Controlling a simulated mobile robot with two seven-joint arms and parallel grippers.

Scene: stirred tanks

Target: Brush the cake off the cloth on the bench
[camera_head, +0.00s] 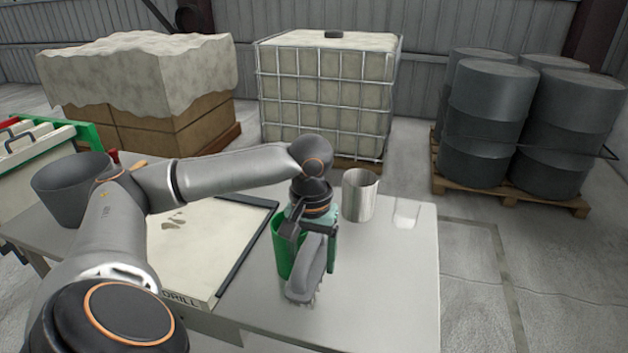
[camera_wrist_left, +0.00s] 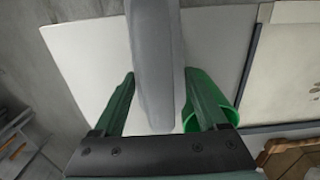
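My left gripper (camera_head: 312,232) is shut on a grey brush (camera_head: 307,268), its bristled end pointing down above the bench (camera_head: 400,290). In the left wrist view the brush (camera_wrist_left: 155,60) sits between the two green-grey fingers (camera_wrist_left: 158,82). The cream cloth (camera_head: 190,245) lies on the bench to the left of the gripper, with a dark strip along its right edge. A few brownish cake patches (camera_head: 174,223) show on it; my left arm hides part of it. The cloth's edge also shows in the left wrist view (camera_wrist_left: 285,75). My right gripper is not in view.
A green cup (camera_head: 283,247) stands right beside the gripper, partly hidden. A steel beaker (camera_head: 360,196) stands behind. A dark grey bucket (camera_head: 72,192) is at the left. Clear bench lies right of the brush. A caged tank (camera_head: 325,95) and drums (camera_head: 568,115) stand beyond.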

